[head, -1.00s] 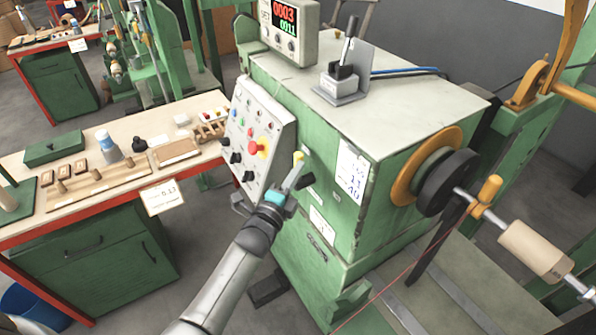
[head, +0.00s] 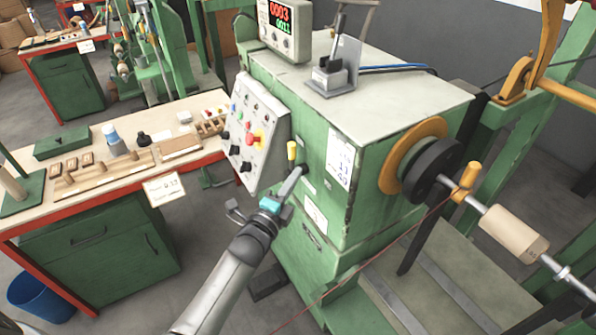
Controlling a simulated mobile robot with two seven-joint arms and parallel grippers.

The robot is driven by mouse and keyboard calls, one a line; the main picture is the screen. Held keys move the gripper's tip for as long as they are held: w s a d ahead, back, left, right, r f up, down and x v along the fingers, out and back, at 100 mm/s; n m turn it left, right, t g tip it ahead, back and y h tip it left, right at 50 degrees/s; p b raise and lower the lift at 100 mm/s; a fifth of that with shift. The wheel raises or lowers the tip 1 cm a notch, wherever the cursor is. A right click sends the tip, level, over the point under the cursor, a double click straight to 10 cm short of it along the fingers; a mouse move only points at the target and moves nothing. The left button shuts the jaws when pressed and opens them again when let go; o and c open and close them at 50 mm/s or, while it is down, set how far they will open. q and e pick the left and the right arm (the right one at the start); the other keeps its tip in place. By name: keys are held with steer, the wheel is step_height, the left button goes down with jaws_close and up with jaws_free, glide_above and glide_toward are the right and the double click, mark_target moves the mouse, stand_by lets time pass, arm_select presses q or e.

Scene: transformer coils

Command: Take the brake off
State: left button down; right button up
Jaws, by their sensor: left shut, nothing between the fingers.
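A short lever with a yellow grip (head: 292,150) stands out from the green winding machine (head: 325,205), beside the control panel. It looks like the brake lever. Its grip points up, and its lower end is partly hidden near a dark hub. My left gripper (head: 299,172) is shut and empty. Its narrow grey fingers reach up from below to the area just under the yellow grip. I cannot tell whether they touch the lever. My right gripper is not in view.
The tilted control panel (head: 246,155) with a red knob is close left of my left gripper. A lever box (head: 330,78) and counter display (head: 281,22) are on top. A black hub (head: 432,172) and winding shaft are at right. A workbench (head: 110,215) stands left.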

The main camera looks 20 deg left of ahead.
arm_select(q)
steer(key=s+a, duration=0.1)
steer(key=s, duration=0.6)
steer(key=shift+a+f, duration=0.15)
steer(key=shift+a, duration=0.15)
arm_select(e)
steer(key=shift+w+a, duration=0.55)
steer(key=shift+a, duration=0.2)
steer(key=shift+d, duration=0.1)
arm_select(q)
steer(key=s+d+f+n+g+b, duration=0.1)
steer(key=s+f+n+g+b, duration=0.2)
steer(key=f, duration=0.8)
steer(key=s+f+n+g+y+b, duration=0.1)
steer(key=s+f+n+g+b, duration=0.2)
steer(key=f, duration=0.7)
steer(key=s+d+f+n+g+b, duration=0.1)
steer(key=s+f+n+g, duration=0.3)
steer(key=f, duration=0.7)
steer(key=s+f+n+g+b, duration=0.3)
steer(key=s+f, duration=0.8)
steer(key=s, duration=0.4)
steer(key=s+f+n+g+b, duration=0.4)
steer(key=s+f, duration=0.8)
steer(key=s, duration=0.3)
steer(key=shift+g+y, duration=0.3)
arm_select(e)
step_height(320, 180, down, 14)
